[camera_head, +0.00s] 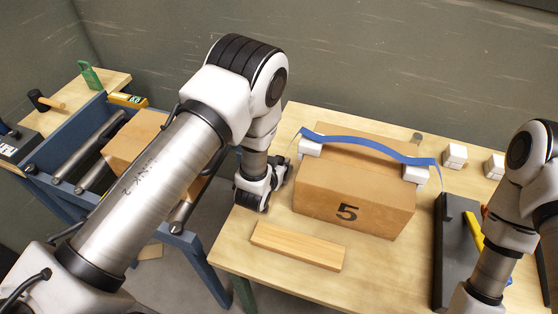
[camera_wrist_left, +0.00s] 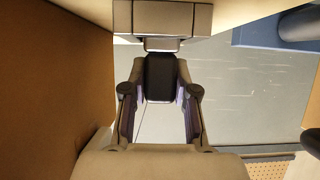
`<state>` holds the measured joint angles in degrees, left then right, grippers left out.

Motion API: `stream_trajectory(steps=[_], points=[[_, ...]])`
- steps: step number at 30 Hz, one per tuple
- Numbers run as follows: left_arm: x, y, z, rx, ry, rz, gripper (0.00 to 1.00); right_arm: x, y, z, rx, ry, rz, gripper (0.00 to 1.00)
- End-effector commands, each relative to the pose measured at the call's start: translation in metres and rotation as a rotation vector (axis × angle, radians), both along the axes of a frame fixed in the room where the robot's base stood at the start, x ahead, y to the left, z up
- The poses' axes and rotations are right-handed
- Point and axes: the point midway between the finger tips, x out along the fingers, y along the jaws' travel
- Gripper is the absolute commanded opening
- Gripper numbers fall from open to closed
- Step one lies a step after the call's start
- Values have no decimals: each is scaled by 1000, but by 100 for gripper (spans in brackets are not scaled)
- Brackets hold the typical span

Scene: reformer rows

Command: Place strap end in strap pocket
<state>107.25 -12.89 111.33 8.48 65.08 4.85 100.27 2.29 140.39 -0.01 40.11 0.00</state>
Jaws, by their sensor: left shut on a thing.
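A blue strap (camera_head: 365,142) arches over the brown carton marked 5 (camera_head: 345,205), across white corner blocks on the carton's top edges. Its left end drops beside the carton toward my left gripper (camera_head: 264,188), which is low at the carton's left side, its fingers mostly hidden by my arm. A pale grey block (camera_wrist_left: 175,18) lies beyond the fingertips, and the carton side (camera_wrist_left: 45,100) rises at left. I cannot make out the strap pocket. My right gripper is out of view.
A wooden plank (camera_head: 297,245) lies in front of the carton on the wooden table (camera_head: 390,275). A dark grey tool (camera_head: 452,240) lies to its right, near my right arm. White blocks (camera_head: 454,156) stand behind. A blue roller conveyor (camera_head: 62,185) with another carton (camera_head: 133,140) is at left.

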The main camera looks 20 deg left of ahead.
Motion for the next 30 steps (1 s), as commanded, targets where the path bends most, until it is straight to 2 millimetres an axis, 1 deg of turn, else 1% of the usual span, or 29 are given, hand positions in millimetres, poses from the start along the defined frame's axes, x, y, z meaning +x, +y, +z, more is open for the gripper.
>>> stream_trajectory(steps=[5,8,9,10,11,20,22,26,30], points=[[0,0,0,0,-2,0,0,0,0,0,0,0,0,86],[0,0,-3,0,-2,0,0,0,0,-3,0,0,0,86],[0,0,-2,0,-2,0,39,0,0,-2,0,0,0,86],[0,0,-2,0,-2,0,49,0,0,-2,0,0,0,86],[0,0,-2,0,-2,0,53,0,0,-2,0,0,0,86],[0,0,1,0,-2,0,53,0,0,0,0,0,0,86],[-3,0,2,0,-2,-1,53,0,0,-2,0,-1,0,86],[-24,1,12,3,0,-1,53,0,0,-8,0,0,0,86],[-56,1,29,3,0,-3,53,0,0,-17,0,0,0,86]])
